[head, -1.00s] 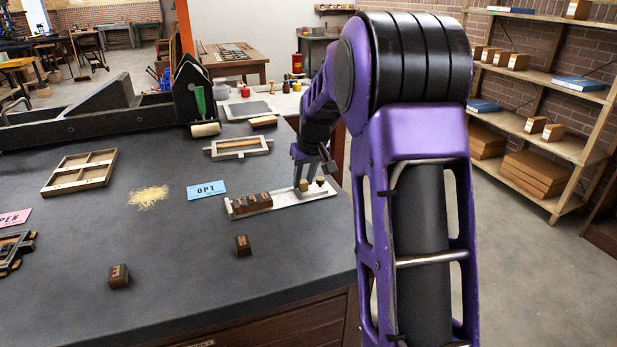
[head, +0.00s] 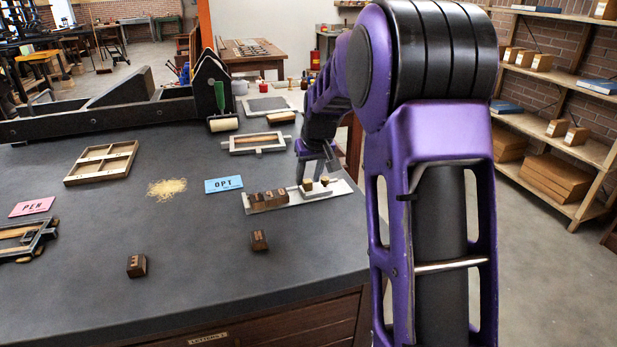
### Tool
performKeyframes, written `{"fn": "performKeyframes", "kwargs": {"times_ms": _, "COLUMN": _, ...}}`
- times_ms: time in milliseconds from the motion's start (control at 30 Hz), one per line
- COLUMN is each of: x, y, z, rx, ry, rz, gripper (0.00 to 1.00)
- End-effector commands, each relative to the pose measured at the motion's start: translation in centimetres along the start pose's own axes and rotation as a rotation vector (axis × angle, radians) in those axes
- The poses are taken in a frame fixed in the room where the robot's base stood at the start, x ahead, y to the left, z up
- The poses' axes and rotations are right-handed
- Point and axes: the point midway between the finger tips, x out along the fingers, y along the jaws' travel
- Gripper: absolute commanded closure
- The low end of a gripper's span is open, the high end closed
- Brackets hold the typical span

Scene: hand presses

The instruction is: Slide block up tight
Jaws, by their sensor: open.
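A pale metal tray (head: 342,191) lies on the dark bench, with a row of several dark brown letter blocks (head: 268,199) at its left part. Right of the row, two small wooden-topped pieces, a nearer one (head: 308,185) and a farther one (head: 324,181), stand on the tray; they look like the sliding block. A small gap shows between the row and the nearer piece. My gripper (head: 317,176) is open, pointing down at these pieces, with its fingers around or just behind them; contact cannot be told. My arm hides the area to the right.
Two loose letter blocks (head: 259,240) and (head: 137,266) lie in front on the bench. A blue OPT card (head: 223,184) lies left of the tray. Behind it are a framed tool (head: 257,152) and a roller (head: 222,125). The bench between is clear.

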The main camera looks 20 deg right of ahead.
Motion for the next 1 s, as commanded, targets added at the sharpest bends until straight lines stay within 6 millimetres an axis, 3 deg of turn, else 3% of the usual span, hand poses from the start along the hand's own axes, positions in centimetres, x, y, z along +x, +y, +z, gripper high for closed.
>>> {"fn": "performKeyframes", "kwargs": {"times_ms": 600, "x": -13.9, "y": 0.0, "z": -0.1, "rx": 0.000, "ry": 0.004, "rz": 0.001, "gripper": 0.57}}
{"fn": "performKeyframes", "kwargs": {"times_ms": 800, "x": -16.1, "y": 0.0, "z": 0.0, "rx": 0.000, "ry": 0.000, "rz": 0.000, "gripper": 0.57}}
{"fn": "performKeyframes", "kwargs": {"times_ms": 1000, "x": -16.6, "y": 0.0, "z": 0.0, "rx": 0.000, "ry": 0.001, "rz": 0.001, "gripper": 0.57}}
